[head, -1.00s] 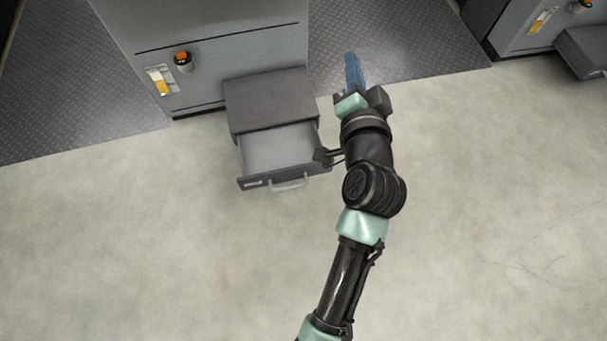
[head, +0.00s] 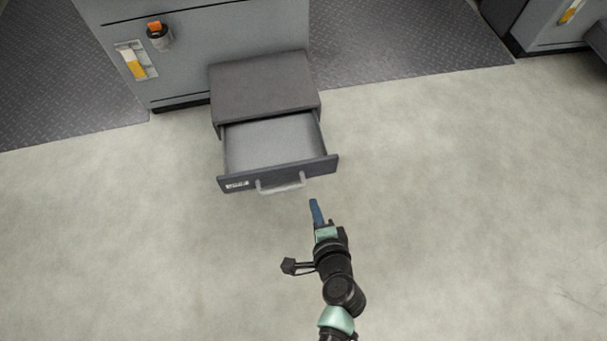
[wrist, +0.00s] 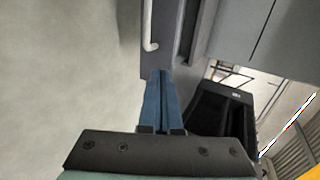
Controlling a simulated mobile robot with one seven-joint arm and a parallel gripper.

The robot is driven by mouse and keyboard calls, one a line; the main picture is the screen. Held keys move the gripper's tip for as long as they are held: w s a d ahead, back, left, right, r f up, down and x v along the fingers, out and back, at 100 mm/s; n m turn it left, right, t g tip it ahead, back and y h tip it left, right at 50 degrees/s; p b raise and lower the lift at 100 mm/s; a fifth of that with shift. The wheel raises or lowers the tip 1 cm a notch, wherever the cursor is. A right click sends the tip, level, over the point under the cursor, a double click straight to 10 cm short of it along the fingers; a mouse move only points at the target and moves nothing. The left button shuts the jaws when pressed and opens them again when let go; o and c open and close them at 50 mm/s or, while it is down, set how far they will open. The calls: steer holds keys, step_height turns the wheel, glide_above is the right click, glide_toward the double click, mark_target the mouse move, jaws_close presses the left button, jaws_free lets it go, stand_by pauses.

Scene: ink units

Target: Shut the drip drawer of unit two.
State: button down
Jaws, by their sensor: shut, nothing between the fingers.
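The drip drawer (head: 274,146) is a dark grey drawer pulled well out of its low housing (head: 262,88) at the foot of a grey unit. Its front panel (head: 322,168) carries a pale bar handle (head: 281,184) and a small label. The drawer looks empty. My gripper (head: 314,203) has blue fingers closed together and holds nothing. It is in front of the drawer, just right of the handle, apart from the front panel. In the wrist view, the fingers (wrist: 163,78) point toward the drawer front, with the handle (wrist: 149,28) slightly to their left.
The grey unit (head: 235,30) bears an orange-topped knob (head: 157,33) and a yellow-and-white lever switch (head: 134,62). Dark tread-plate flooring (head: 400,42) lies on both sides. Another unit (head: 550,22) stands at the far right. The pale floor before the drawer is clear.

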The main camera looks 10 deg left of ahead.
steer(key=b, duration=0.5)
glide_toward(301, 166)
step_height(301, 166, down, 4)
steer(key=w, duration=0.2)
steer(key=shift+w+a+r, duration=0.1)
steer(key=shift+w+a, duration=0.25)
steer(key=shift+w, duration=0.2)
steer(key=shift+w+a+r, duration=0.1)
steer(key=shift+w+a, duration=0.2)
steer(key=shift+w, duration=0.2)
steer(key=shift+w+a+b, duration=0.15)
steer(key=shift+w+b, duration=0.25)
steer(key=shift+w, duration=0.15)
steer(key=shift+r, duration=0.1)
